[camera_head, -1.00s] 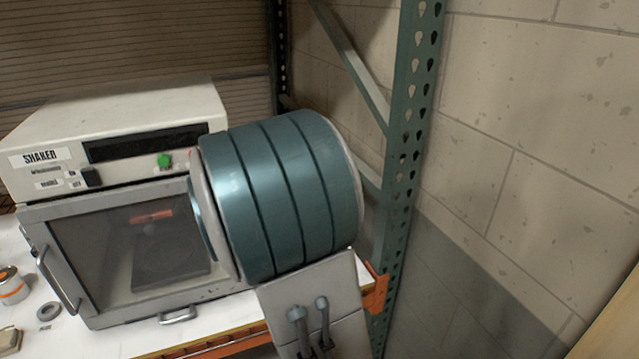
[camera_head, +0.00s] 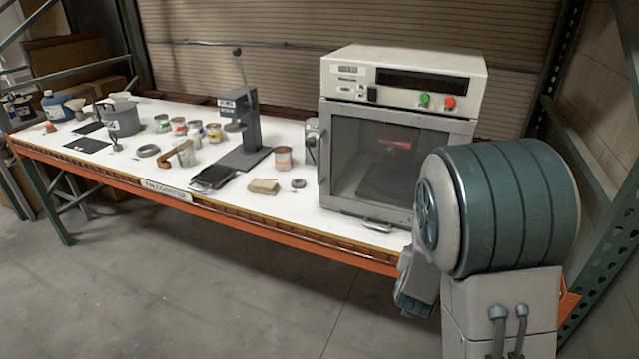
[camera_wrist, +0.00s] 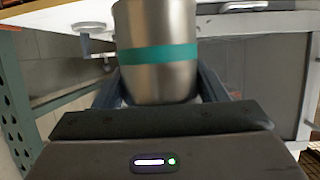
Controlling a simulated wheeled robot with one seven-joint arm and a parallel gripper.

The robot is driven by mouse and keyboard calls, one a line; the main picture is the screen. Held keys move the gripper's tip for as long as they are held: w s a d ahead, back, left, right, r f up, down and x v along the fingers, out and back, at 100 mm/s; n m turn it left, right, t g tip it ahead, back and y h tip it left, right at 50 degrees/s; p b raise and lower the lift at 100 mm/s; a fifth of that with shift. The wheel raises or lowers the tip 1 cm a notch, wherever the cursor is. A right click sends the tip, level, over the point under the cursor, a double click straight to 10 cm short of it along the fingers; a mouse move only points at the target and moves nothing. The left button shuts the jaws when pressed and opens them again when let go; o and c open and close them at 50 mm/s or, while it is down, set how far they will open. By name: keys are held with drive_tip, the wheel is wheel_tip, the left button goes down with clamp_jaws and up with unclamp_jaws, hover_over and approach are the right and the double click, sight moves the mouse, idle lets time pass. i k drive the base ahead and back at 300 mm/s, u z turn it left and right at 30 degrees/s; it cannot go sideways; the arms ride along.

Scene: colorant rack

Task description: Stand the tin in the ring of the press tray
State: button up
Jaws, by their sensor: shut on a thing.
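A bare metal tin with a teal band (camera_wrist: 158,50) stands upright in the wrist view, between the two dark fingers of my gripper (camera_wrist: 158,85). The gripper is shut on it; the fingertips are partly hidden behind the tin. In the head view my arm is at the right, in front of the shaker, and the held tin is hidden there. The dark grey press (camera_head: 241,118), with its raised lever, stands on the white bench left of the shaker. Its tray (camera_head: 243,158) is at its foot; the ring is too small to make out.
The shaker (camera_head: 398,130) stands at the bench's right end, door shut. A tin with an orange band (camera_head: 283,158) stands right of the press. A tan block (camera_head: 263,187) and a grey ring (camera_head: 298,184) lie in front. Several small cans stand left of the press. The floor before the bench is clear.

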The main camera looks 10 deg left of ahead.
sight(214, 173)
drive_tip(key=k, duration=0.6)
drive_tip(key=u, duration=0.25)
drive_tip(key=i, duration=0.4)
drive_tip(key=u, duration=0.95)
drive_tip(key=i, duration=0.75)
drive_tip(key=u, duration=0.45)
drive_tip(key=i, duration=1.7)
drive_tip(key=z, duration=0.4)
